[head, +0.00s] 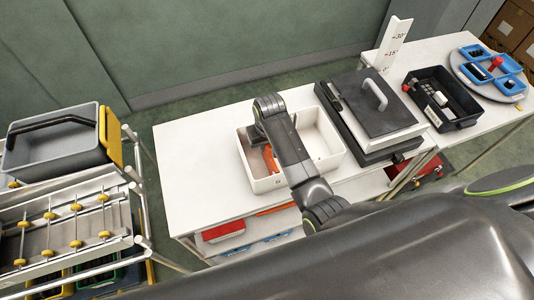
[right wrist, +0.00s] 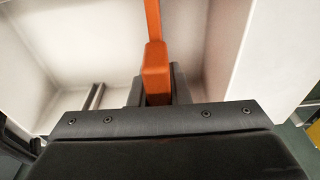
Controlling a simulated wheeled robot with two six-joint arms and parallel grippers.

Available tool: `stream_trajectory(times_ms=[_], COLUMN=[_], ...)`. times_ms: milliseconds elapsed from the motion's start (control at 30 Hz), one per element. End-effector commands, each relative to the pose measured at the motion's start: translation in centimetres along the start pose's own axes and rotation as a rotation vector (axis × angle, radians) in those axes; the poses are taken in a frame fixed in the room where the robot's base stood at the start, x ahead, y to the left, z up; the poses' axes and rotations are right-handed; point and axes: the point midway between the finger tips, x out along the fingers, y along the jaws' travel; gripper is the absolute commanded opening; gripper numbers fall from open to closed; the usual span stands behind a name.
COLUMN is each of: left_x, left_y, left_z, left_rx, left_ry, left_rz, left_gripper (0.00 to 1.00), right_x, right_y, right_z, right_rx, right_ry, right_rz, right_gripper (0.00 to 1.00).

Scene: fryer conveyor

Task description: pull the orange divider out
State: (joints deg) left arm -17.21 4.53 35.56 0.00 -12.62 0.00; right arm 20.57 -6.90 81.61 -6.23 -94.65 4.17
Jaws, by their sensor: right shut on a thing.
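The orange divider (head: 270,158) is inside a white two-part bin (head: 262,184) on the white table, partly hidden behind my right arm. In the right wrist view the orange divider (right wrist: 155,68) is a thick orange block with a narrow strip running away from it across the bin (right wrist: 85,45). My right gripper (head: 258,136) reaches down into the bin. In the wrist view its dark fingers (right wrist: 155,92) are shut on the near block of the divider. The divider's lower edge is hidden. My left gripper is not in view.
A black tray (head: 445,108) and blue dishes (head: 490,72) are farther right. A grey tub (head: 60,150) sits on a rack at left. The table left of the bin (head: 195,165) is clear.

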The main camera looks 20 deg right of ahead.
Motion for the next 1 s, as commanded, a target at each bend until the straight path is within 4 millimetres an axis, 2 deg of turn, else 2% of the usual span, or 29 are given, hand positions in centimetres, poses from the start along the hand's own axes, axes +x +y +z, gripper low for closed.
stream_trajectory(times_ms=[1000], left_x=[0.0], left_y=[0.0], left_z=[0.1], left_rx=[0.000], left_ry=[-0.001], left_rz=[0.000], left_gripper=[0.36], right_x=[-1.1], right_y=[0.0], right_z=[-0.2], right_rx=[0.000], right_ry=[0.001], right_rz=[0.000], right_gripper=[0.00])
